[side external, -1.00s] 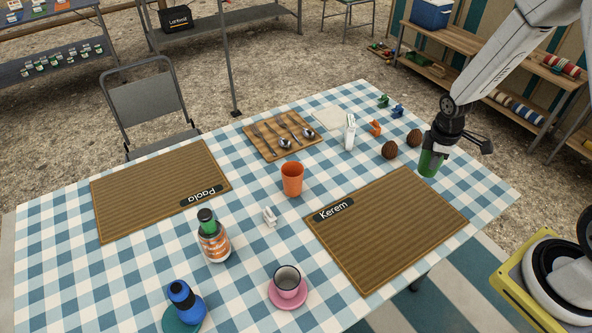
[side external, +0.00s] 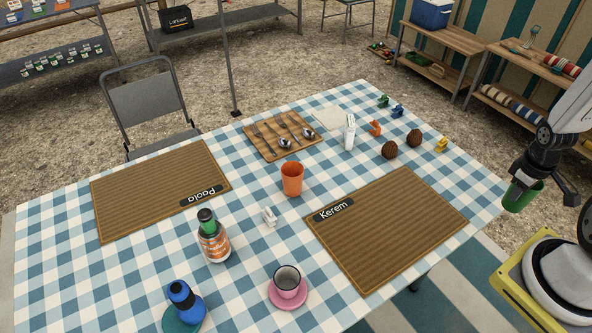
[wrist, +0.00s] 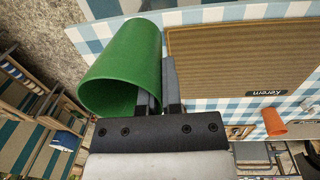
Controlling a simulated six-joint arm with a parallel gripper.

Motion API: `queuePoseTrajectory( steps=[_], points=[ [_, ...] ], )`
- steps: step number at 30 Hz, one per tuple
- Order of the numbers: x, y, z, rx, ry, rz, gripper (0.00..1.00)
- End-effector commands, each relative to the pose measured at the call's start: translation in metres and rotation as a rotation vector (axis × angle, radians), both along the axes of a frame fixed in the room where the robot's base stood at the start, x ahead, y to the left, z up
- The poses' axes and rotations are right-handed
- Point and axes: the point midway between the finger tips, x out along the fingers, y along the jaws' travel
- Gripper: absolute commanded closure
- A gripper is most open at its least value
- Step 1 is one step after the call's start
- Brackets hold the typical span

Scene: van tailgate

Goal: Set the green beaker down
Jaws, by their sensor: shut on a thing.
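The green beaker (side external: 519,196) is held at my gripper (side external: 518,180), off the right edge of the table in the side view. In the wrist view the green beaker (wrist: 125,65) fills the upper left, its open mouth toward the camera. My gripper (wrist: 165,85) is shut on its wall, with one finger inside the mouth and one outside. The beaker is tilted in the side view. The Kerem placemat (side external: 385,230) lies bare on the table; the Paola placemat (side external: 155,190) is also bare.
An orange cup (side external: 292,179) stands mid-table. A pink saucer with a cup (side external: 287,287), a bottle (side external: 213,238) and a blue pepper-mill-like object (side external: 183,297) stand at the front.

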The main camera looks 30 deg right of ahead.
Motion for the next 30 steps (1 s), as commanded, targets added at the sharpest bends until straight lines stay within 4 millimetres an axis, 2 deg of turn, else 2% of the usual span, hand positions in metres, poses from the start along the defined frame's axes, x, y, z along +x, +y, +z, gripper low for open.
queuePoseTrajectory(
  steps=[6, 13, 30],
  points=[
    [-0.004, 0.000, 0.000, 0.001, -0.001, -0.014, 1.00],
    [0.005, -0.007, -0.005, 0.001, -0.001, -0.013, 1.00],
    [0.065, -0.055, -0.039, 0.001, -0.001, -0.012, 1.00]
  ],
)
